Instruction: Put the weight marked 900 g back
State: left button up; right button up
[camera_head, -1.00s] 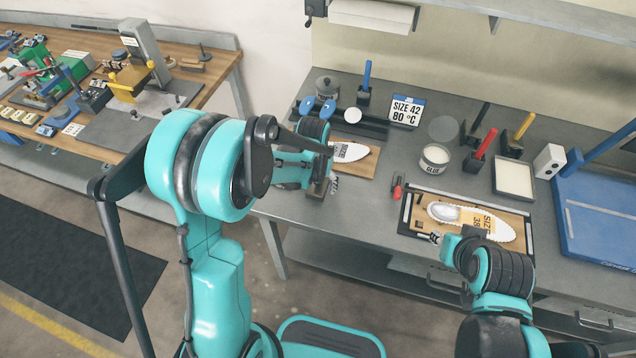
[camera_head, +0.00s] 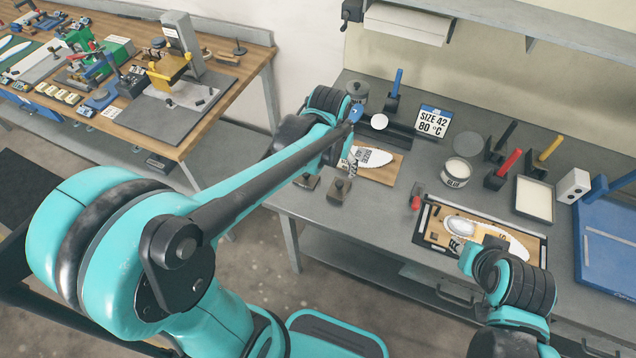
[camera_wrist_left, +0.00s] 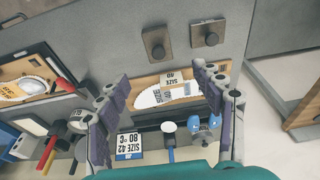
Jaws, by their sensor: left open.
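Two small dark weights with knobs stand side by side at the front left corner of the grey bench: a left weight (camera_head: 307,181) and a right weight (camera_head: 339,190). They also show in the left wrist view, as one weight (camera_wrist_left: 154,46) and another (camera_wrist_left: 207,35). I cannot read a 900 g mark on either. My left gripper (camera_wrist_left: 160,82) is open and empty, over the wooden board with the white insole (camera_head: 370,158), apart from both weights. In the head view my left arm partly hides it. My right gripper (camera_head: 495,243) is near the framed insole board; its jaws are not clear.
A "SIZE 42 80 °C" sign (camera_head: 433,122), a glue pot (camera_head: 456,172) and upright coloured handles stand further back. A red-handled tool (camera_head: 416,197) lies beside the framed board (camera_head: 430,234). A blue fixture (camera_head: 606,240) is at right. A second bench (camera_head: 222,100) is at left.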

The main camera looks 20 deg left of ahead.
pick_arm(q)
jog(key=s+a+r+t, duration=0.1)
jog(key=s+r+t, duration=0.1)
jog(key=s, duration=0.4)
jog(key=s+a+r+t, duration=0.1)
jog(key=s+r+t, duration=0.1)
jog(key=s, duration=0.5)
jog(key=shift+r+t, duration=0.2)
jog(key=shift+t, duration=0.2)
pick_arm(e)
jog(key=shift+s, duration=0.15)
